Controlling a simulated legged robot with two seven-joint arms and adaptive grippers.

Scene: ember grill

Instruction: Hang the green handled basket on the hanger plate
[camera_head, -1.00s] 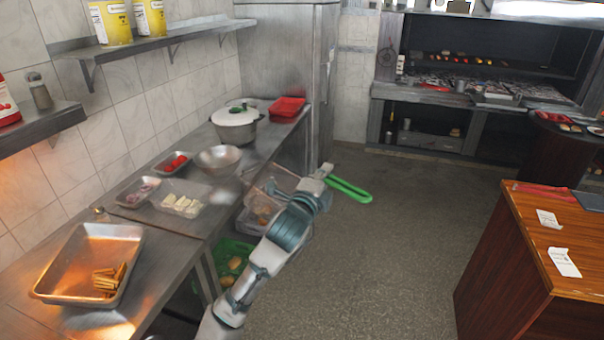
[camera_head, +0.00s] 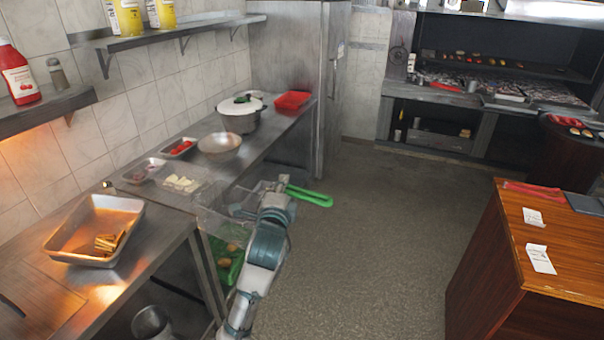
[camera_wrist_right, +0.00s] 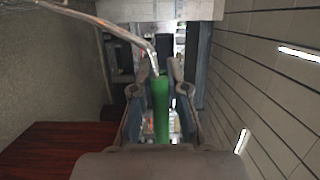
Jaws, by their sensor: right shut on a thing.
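My right gripper (camera_head: 276,186) is out over the aisle, beside the counter. I cannot pick out the hanger plate for certain. My left gripper is not in view.
The steel counter on the left holds a metal tray (camera_head: 60,238), a bowl (camera_head: 219,146), a pot (camera_head: 240,119) and a red tray (camera_head: 293,99). A green crate (camera_head: 232,268) is below. A wooden counter (camera_head: 530,285) stands right, the grill (camera_head: 485,85) at the back. The floor between is clear.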

